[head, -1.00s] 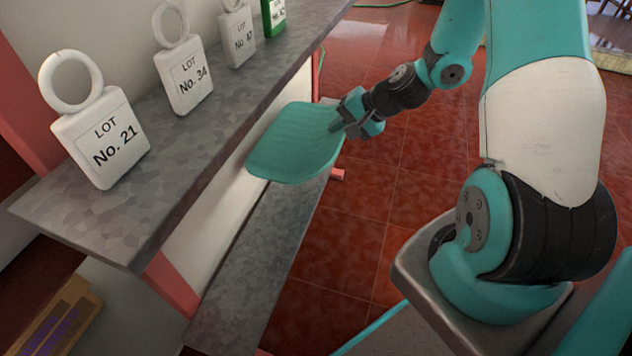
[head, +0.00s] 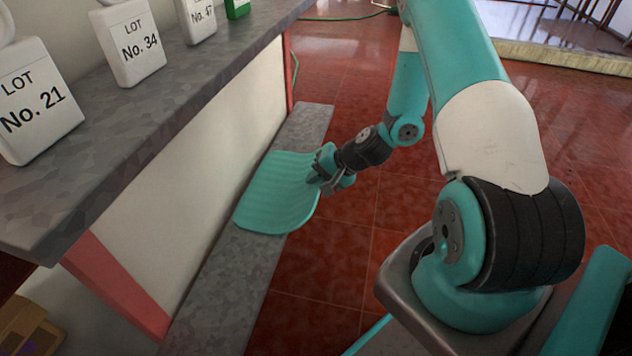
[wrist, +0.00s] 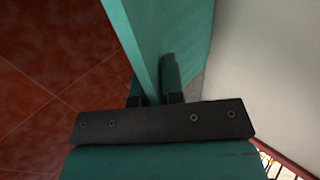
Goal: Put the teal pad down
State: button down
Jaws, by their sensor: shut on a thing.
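The teal pad (head: 275,195) is a thin, ribbed, flat sheet with rounded corners. In the head view it is over the lower grey shelf, and I cannot tell whether it touches that shelf. My gripper (head: 318,180) is shut on the pad's right edge. In the wrist view the pad (wrist: 160,30) stretches away from between the fingers of my gripper (wrist: 155,98), seen nearly edge-on. The pad hides part of the lower shelf.
The lower grey shelf (head: 225,290) has bare room in front of and behind the pad. Red tiled floor (head: 400,230) lies to the right.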

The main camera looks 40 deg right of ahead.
jog(key=shift+f, duration=0.1)
jog(key=c, duration=1.2)
grip_release()
jog(key=shift+r, duration=0.2)
jog(key=shift+s+d+r, duration=0.15)
jog(key=shift+s+r, duration=0.05)
jog(key=shift+r, duration=0.1)
jog(key=p+v, duration=0.4)
jog(key=v, duration=0.7)
jog(key=shift+s, duration=0.15)
